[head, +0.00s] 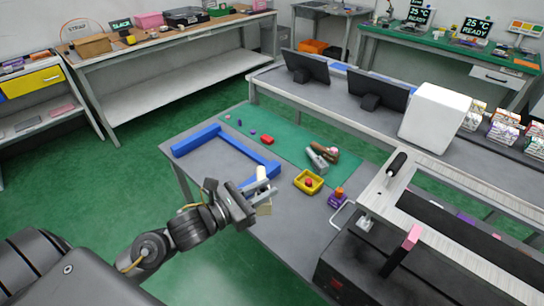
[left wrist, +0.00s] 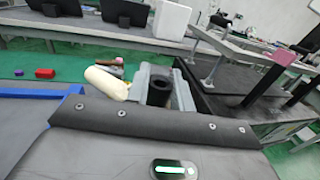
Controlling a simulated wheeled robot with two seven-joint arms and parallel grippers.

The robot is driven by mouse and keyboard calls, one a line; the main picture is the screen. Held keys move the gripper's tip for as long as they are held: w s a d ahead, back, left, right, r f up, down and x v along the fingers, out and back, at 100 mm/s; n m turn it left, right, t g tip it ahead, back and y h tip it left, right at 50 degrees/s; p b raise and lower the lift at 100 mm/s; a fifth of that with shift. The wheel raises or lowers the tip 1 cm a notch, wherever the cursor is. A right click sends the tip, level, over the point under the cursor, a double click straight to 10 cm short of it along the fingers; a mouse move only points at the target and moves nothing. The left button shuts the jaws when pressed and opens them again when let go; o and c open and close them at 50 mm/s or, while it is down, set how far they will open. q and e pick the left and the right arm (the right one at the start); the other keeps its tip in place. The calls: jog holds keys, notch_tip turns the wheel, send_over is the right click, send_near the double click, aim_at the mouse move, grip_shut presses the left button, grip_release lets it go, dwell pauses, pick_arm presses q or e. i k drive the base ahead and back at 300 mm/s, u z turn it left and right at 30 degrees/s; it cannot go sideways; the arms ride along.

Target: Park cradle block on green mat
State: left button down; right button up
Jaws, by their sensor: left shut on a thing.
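My left gripper (head: 264,190) is shut on a cream piece (head: 263,173), over the near part of the grey table. The cream piece has a rounded upper end, and a pale beige part shows below the fingers. In the left wrist view the cream piece (left wrist: 106,83) leans beside a grey finger. I cannot tell for sure whether it is the cradle block, as the fingers hide its middle. The green mat (head: 290,140) lies beyond the gripper on the table. My right gripper is not in view.
A blue bar frame (head: 245,150) borders the mat's near side. Small purple and red blocks and a silver-and-brown item (head: 317,158) lie on the mat. A yellow tray (head: 307,188) and a purple block (head: 337,200) stand right of the gripper. A black-handled lever (head: 397,164) is farther right.

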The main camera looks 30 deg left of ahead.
aim_at(294, 130)
jog(key=k, duration=0.45)
jog(key=u, duration=2.15)
jog(key=i, duration=2.65)
jog(key=z, duration=3.9)
jog(key=i, duration=0.5)
jog(key=z, duration=0.05)
